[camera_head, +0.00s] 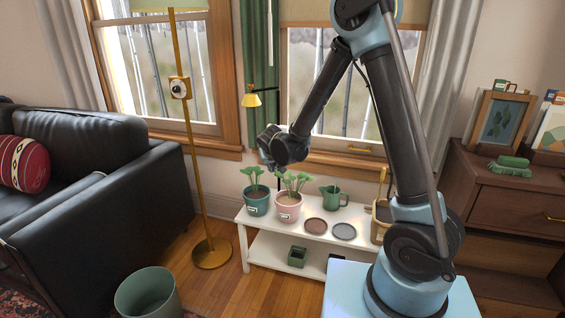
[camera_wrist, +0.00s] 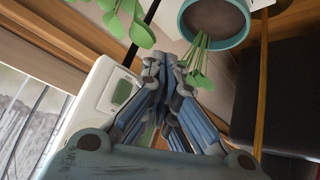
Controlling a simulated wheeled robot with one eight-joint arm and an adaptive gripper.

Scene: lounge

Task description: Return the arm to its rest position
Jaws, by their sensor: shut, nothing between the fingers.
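My gripper (camera_wrist: 168,62) is shut and empty in the wrist view, its blue-grey fingertips together close to the plants' leaves and stems. In the head view my arm reaches left, and its end hangs above two potted plants on a low white bench (camera_head: 368,260). The teal pot (camera_head: 257,205) stands at the left, and it also shows in the wrist view (camera_wrist: 187,22) with dark soil. The pink pot (camera_head: 288,212) stands right beside it. The fingertips are hard to make out in the head view. I cannot tell if they touch any leaves.
A green watering jug (camera_head: 333,198), a brown saucer (camera_head: 316,226) and a grey saucer (camera_head: 344,231) sit on the bench. A brass floor lamp (camera_head: 190,140) stands left, near a black sofa (camera_head: 110,215). A green bin (camera_head: 147,292) is in front. A wooden dresser (camera_head: 500,205) is right.

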